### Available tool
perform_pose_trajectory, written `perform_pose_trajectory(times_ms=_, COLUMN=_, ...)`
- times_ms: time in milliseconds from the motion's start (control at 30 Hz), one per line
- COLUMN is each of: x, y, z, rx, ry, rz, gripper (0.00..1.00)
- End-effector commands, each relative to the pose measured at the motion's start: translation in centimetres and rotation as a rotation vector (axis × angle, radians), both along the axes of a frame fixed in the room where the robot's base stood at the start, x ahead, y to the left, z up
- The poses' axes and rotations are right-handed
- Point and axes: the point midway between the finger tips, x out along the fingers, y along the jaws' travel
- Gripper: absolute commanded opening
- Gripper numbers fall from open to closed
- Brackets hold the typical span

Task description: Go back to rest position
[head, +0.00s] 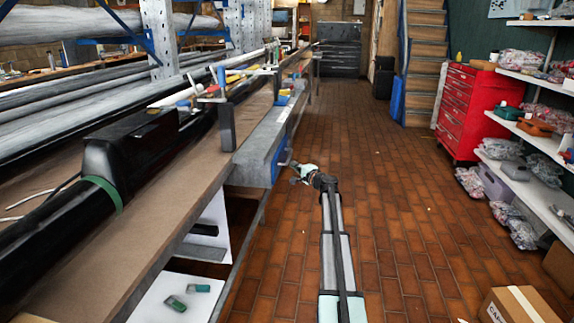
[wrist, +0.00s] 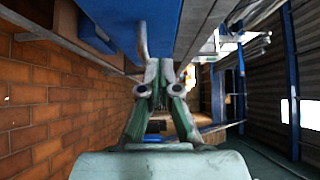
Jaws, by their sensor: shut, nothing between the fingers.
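My gripper (head: 294,168) is at the end of my arm, which reaches forward from the bottom of the head view over the tiled floor. A blue surface (wrist: 128,20) lies close beyond the fingers in that view.
A long workbench (head: 140,245) with a black mast (head: 40,235) runs along the left. A red drawer cabinet (head: 470,110) and white shelves (head: 535,145) stand on the right. A cardboard box (head: 515,305) is at the bottom right. The tiled aisle (head: 390,190) is clear.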

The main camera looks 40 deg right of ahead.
Motion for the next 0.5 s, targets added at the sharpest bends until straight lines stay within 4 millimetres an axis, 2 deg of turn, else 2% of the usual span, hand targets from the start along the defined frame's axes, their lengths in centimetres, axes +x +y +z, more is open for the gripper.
perform_pose_trajectory(times_ms=33, x=-1.6, y=0.1, z=0.2, rx=0.001, ry=0.000, rz=-0.003, gripper=0.00)
perform_pose_trajectory(times_ms=200, x=-4.6, y=0.0, z=0.1, rx=0.000, ry=0.001, rz=-0.003, gripper=0.00)
perform_pose_trajectory(times_ms=333, x=-6.0, y=-0.1, z=0.0, rx=0.000, ry=0.001, rz=-0.002, gripper=0.00)
perform_pose_trajectory(times_ms=500, x=-6.8, y=-0.2, z=0.0, rx=0.000, ry=0.001, rz=-0.002, gripper=0.00)
